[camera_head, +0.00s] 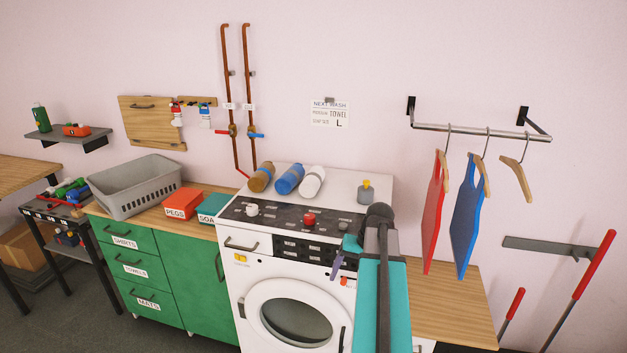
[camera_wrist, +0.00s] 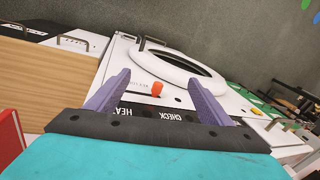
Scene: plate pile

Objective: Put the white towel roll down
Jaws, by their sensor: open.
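The white towel roll (camera_head: 313,181) lies on the back part of the washing machine's top (camera_head: 345,192), at the right end of a row with a blue roll (camera_head: 289,179) and a brown roll (camera_head: 261,177). My gripper (camera_head: 338,264) is in front of the machine's upper front, lower and nearer than the white roll and apart from it. In the wrist view my gripper (camera_wrist: 157,88) has its two purple fingers spread wide, with nothing between them. An orange knob (camera_wrist: 157,89) on the machine shows beyond the fingers. The white roll is not in the wrist view.
A small yellow-capped bottle (camera_head: 366,191) stands on the machine top, right of the rolls. A sloped panel with a red knob (camera_head: 309,220) lies in front. Left are red (camera_head: 184,204) and teal (camera_head: 214,206) boxes and a grey basket (camera_head: 135,188).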

